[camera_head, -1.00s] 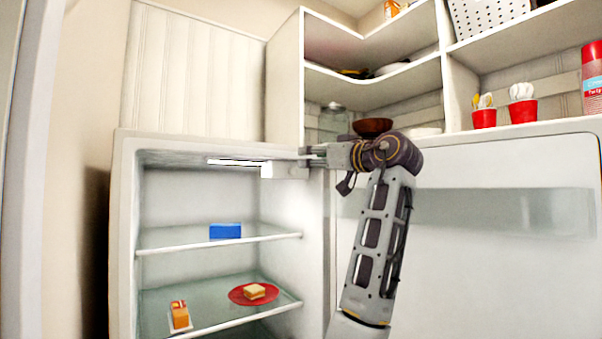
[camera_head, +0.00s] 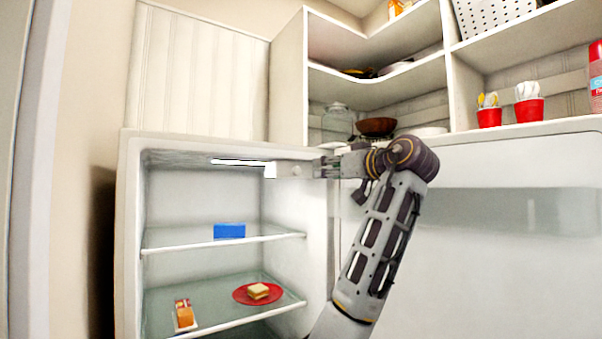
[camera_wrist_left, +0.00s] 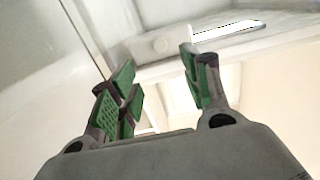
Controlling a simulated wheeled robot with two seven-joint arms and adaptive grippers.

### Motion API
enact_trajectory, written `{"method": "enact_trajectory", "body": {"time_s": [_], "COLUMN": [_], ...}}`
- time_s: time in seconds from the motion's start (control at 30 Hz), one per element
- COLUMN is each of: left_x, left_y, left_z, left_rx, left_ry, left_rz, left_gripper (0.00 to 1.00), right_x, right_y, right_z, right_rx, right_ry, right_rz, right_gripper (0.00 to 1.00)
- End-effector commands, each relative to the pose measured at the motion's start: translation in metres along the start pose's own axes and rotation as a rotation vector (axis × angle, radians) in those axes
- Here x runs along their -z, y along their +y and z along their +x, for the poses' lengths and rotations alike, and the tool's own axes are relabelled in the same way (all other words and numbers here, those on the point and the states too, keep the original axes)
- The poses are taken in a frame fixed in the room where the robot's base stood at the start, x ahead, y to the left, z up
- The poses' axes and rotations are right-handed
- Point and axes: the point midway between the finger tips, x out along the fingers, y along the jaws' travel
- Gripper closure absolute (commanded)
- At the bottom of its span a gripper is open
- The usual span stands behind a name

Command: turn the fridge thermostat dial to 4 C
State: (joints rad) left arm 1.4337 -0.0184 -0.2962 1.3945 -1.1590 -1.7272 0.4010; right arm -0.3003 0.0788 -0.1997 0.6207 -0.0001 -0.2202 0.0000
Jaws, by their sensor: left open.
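The fridge thermostat dial (camera_head: 296,170) is a small pale round knob on a white box (camera_head: 284,169) under the fridge ceiling, at the upper right of the interior. In the left wrist view the dial (camera_wrist_left: 161,44) lies beyond and between my fingertips. Its markings are too small to read. My left gripper (camera_head: 320,168) is just right of the box in the head view. In the left wrist view its green-padded fingers (camera_wrist_left: 158,75) are spread, with nothing between them, and appear apart from the dial. My right gripper is not in view.
A bright light strip (camera_head: 240,162) sits left of the box. Below are glass shelves with a blue box (camera_head: 229,231), a red plate with a sandwich (camera_head: 258,291) and an orange carton (camera_head: 184,314). The open fridge door (camera_head: 500,250) stands right, with corner shelving above.

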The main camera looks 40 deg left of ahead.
Motion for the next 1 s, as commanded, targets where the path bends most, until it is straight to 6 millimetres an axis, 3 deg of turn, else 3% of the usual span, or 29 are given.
{"method": "enact_trajectory", "body": {"time_s": [0.37, 1.0], "left_x": [0.001, 0.002], "left_y": [0.000, -0.001], "left_z": [0.010, 0.087], "left_rx": [0.001, 0.002], "left_ry": [0.001, 0.001], "left_rz": [0.000, 0.001], "left_gripper": [0.53, 0.53], "right_x": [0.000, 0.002], "right_y": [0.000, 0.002], "right_z": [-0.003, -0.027], "right_rx": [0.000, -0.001], "right_ry": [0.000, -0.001], "right_rz": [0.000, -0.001], "right_gripper": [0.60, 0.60]}}
